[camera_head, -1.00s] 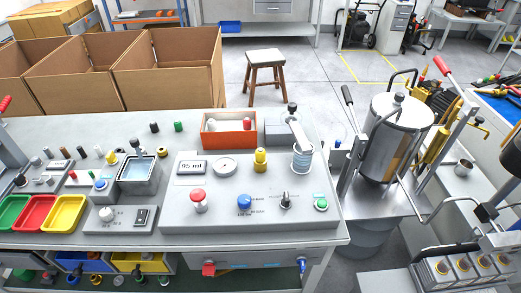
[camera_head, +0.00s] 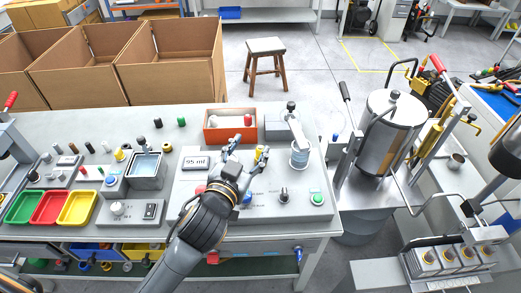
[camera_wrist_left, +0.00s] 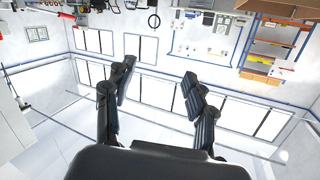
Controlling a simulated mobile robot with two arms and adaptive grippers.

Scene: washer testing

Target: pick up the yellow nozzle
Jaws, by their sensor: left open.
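The yellow nozzle (camera_head: 258,151) stands on the grey test panel (camera_head: 182,200), right of its middle and in front of the orange-red bin. My left gripper (camera_head: 249,150) reaches over the panel from the front, its fingers pointing to the back. It is open, and its right finger overlaps the nozzle in the head view, partly hiding it. I cannot tell whether they touch. In the left wrist view the fingers (camera_wrist_left: 156,88) are spread with nothing between them; no nozzle shows there, only walls and windows. My right gripper is not in view.
The orange-red bin (camera_head: 206,133) holds small parts behind the panel. A clear cup-like part (camera_head: 299,155) stands right of the nozzle. Another small yellow piece (camera_head: 119,155) stands at the left. A large metal tank (camera_head: 387,130) stands at the right.

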